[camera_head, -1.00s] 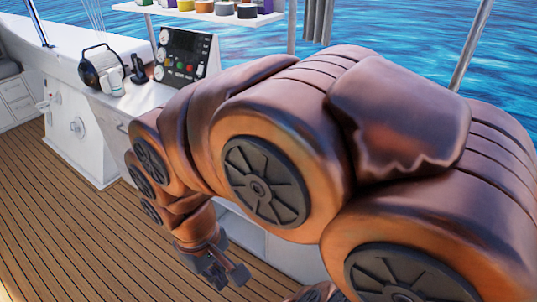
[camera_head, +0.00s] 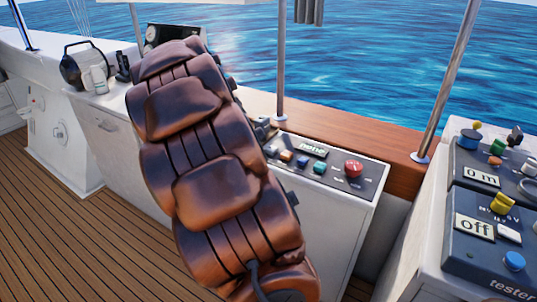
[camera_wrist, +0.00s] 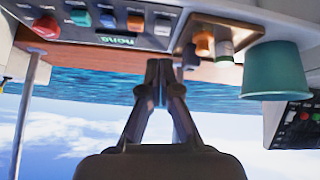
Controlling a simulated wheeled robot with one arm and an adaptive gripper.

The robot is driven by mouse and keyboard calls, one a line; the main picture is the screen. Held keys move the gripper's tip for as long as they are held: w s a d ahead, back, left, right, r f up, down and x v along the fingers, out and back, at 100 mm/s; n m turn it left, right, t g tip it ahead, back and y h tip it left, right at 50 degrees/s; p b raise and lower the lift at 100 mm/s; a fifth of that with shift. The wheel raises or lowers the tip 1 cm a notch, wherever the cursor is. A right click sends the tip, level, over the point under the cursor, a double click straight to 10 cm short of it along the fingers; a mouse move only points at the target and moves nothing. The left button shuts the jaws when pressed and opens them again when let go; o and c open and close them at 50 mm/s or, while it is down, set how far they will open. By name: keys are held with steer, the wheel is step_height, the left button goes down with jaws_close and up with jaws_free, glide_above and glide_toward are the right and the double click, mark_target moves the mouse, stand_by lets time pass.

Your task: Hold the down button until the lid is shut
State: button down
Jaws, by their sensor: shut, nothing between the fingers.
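The button panel (camera_head: 337,176) is on a white console at the centre right of the head view. It carries a red mushroom button (camera_head: 353,168), a teal button (camera_head: 320,166), a blue one (camera_head: 302,160) and an orange one (camera_head: 286,155), with a small display (camera_head: 312,149). Which button is the down button is too small to read. In the upside-down wrist view the panel (camera_wrist: 75,35) is at top left. My gripper (camera_wrist: 159,70) is shut and empty, its fingertips apart from the buttons. My arm mostly hides it in the head view. I cannot make out the lid.
A teal cup (camera_wrist: 275,70) and small items on a tray are beside the panel in the wrist view. Tester boxes (camera_head: 490,240) stand at right. A metal post (camera_head: 445,80) rises behind the console. Wooden deck (camera_head: 70,240) is open at left.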

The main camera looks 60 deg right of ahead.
steer(key=w+d+f+m+h+b, duration=0.1)
steer(key=d+f+m, duration=0.1)
steer(key=d, duration=0.6)
steer(key=shift+w+d+f+b, duration=0.2)
steer(key=shift+w+f+b, duration=0.05)
steer(key=shift+w+b, duration=0.15)
glide_above(269, 150)
step_height(269, 150, down, 7)
steer(key=shift+d+f, duration=0.1)
steer(key=shift+f, duration=0.05)
step_height(269, 150, down, 3)
steer(key=shift+f, duration=0.4)
steer(key=shift+w, duration=0.1)
